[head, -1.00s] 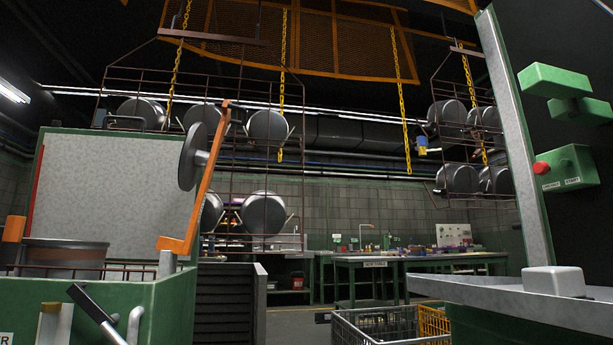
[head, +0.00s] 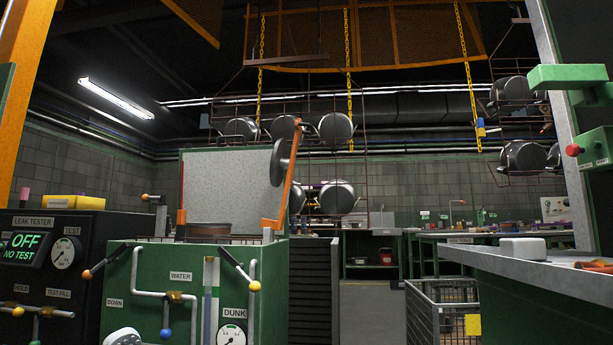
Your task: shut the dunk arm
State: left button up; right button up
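The dunk arm (head: 290,182) is an orange bar that stands raised, leaning slightly right, at the right rear of the green water tank (head: 130,305). A dark grey disc (head: 278,162) is fixed on its left side. Its foot bends left near the tank rim. A lever with a yellow knob (head: 254,286) is on the tank front above the DUNK label (head: 233,313). Neither gripper's fingers show. A white rounded shape (head: 122,338) at the bottom edge may be part of my arm.
The black leak tester (head: 45,275), reading OFF, NO TEST, stands left of the tank. A grey-topped counter (head: 520,268) with a white block is at right. A wire basket (head: 440,310) stands between. Pots hang on racks behind. A red-button box (head: 590,150) is at upper right.

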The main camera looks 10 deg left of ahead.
aim_at(280, 162)
jog(key=u, duration=0.3)
jog(key=i, duration=1.55)
jog(key=z, duration=0.55)
jog(key=k, duration=0.65)
jog(key=u, duration=1.25)
jog(key=i, duration=0.1)
jog(key=z, duration=0.3)
